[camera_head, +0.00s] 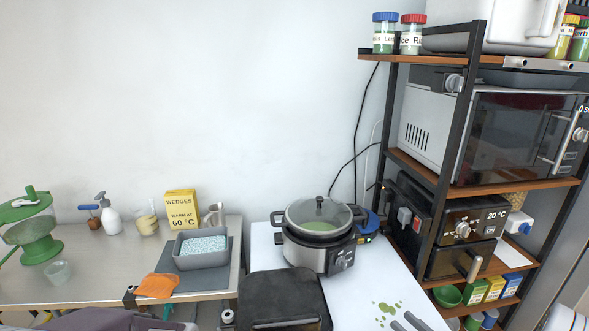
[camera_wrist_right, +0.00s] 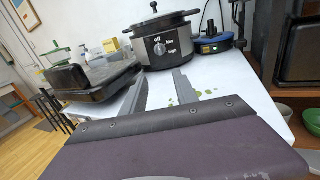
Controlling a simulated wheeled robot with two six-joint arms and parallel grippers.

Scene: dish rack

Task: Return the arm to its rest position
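My right gripper (camera_head: 405,319) shows at the bottom edge of the head view, over the white table. Its two grey fingers are apart, with nothing between them. In the right wrist view the gripper (camera_wrist_right: 162,78) also shows open and empty, pointing toward the cooker. My left gripper is not in view. A silver and black cooker (camera_head: 306,255) stands on the white table beyond my right gripper. Its glass lid (camera_head: 319,211) is on, with green contents visible below. The cooker's front and knob show in the right wrist view (camera_wrist_right: 166,48).
Green spots (camera_head: 387,308) mark the white table (camera_head: 385,272) near my right gripper. A black appliance (camera_head: 283,297) stands left of it. A tall shelf (camera_head: 437,165) with ovens rises at right. A grey tray (camera_head: 201,259) and orange cloth (camera_head: 157,285) lie on the left counter.

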